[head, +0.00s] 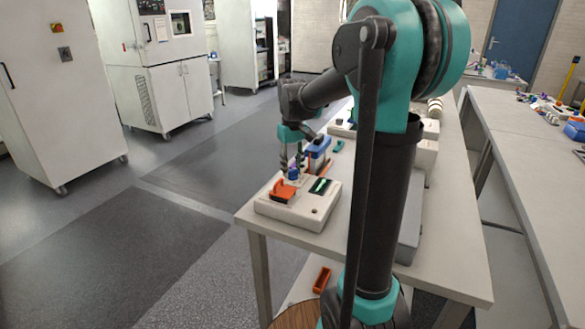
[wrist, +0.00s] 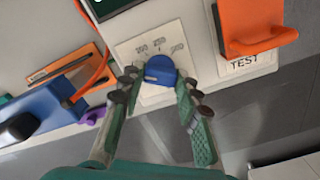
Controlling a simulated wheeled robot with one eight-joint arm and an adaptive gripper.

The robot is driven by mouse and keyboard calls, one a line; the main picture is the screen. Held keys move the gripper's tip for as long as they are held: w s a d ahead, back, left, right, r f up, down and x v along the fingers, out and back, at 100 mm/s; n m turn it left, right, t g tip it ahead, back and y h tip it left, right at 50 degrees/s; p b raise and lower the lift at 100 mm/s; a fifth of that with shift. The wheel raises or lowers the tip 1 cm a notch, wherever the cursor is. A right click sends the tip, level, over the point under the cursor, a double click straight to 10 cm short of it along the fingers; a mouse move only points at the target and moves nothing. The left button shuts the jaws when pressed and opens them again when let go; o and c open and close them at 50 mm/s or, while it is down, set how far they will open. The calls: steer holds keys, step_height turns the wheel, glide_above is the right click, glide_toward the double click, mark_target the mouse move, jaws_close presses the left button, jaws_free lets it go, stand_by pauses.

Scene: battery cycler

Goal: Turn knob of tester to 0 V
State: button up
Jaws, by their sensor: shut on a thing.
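The tester (head: 310,217) is a beige box near the table's front left corner, with an orange lever and a dark display on top. Its blue knob (wrist: 160,71) sits on a pale dial plate (wrist: 139,46) with printed numbers in the wrist view. In the head view the knob (head: 293,173) is small beneath my gripper (head: 292,162). My gripper (wrist: 159,90) is shut on the knob, with a finger at either side. The numbers are blurred, and I cannot tell where the knob points. The orange lever (wrist: 258,30) stands right of the dial, above a "TEST" label.
A blue device (wrist: 46,117) and an orange cable (wrist: 98,72) lie left of the dial in the wrist view. The table (head: 450,262) carries more boxes behind the tester. Open floor (head: 110,240) lies to the left.

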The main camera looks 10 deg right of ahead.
mark_target(292, 169)
steer(key=shift+n, duration=0.5)
steer(key=o, duration=1.1)
steer(key=shift+r, duration=0.1)
step_height(292, 169, up, 12)
steer(key=shift+f, duration=0.1)
